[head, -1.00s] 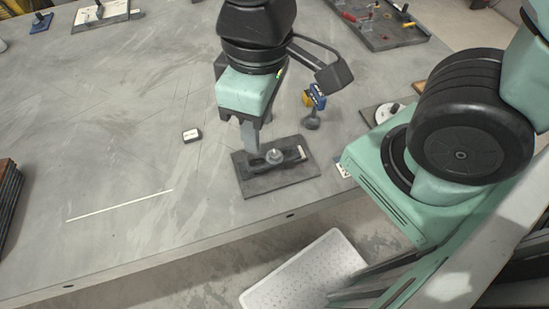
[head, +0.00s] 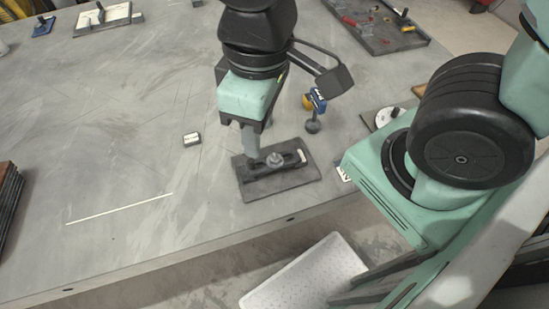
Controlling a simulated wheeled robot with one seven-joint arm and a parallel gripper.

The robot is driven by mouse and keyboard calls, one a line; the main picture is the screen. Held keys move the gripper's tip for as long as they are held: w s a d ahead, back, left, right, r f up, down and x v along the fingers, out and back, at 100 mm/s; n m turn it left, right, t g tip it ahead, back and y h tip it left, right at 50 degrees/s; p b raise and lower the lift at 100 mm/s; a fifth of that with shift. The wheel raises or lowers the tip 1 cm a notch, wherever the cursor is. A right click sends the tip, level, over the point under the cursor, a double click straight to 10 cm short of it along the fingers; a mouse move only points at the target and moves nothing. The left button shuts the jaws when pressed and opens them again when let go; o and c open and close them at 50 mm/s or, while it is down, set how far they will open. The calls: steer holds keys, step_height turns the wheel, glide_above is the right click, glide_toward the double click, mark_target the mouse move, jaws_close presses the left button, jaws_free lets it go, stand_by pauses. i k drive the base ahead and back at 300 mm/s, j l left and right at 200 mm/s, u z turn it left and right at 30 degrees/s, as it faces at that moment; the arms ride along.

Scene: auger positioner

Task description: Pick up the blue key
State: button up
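A small blue piece with a yellow part beside it (head: 317,98) stands on a round grey foot, right of my gripper; it may be the blue key, but its shape is too small to be sure. Another small blue item with a dark upright knob (head: 43,27) lies at the far left back of the table. My gripper (head: 250,154) points down over the left part of a dark plate fixture (head: 275,186) with a slotted bar and a round metal knob. Its fingers are apart from both blue items. One finger shows clearly, and the gap between the fingers is hidden.
A small white-topped block (head: 192,139) lies left of my gripper. A dark tray with tools (head: 375,30) stands at the back right, and a light board (head: 110,18) at the back left. The left and middle table (head: 110,120) is mostly clear.

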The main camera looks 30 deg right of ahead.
mark_target(312, 125)
steer(key=k+l+u, duration=0.1)
steer(key=l+u, duration=0.3)
steer(key=k+l+u, duration=0.1)
steer(key=u, duration=0.3)
steer(key=k+l+u, duration=0.15)
steer(key=u, duration=0.25)
steer(key=l, duration=0.1)
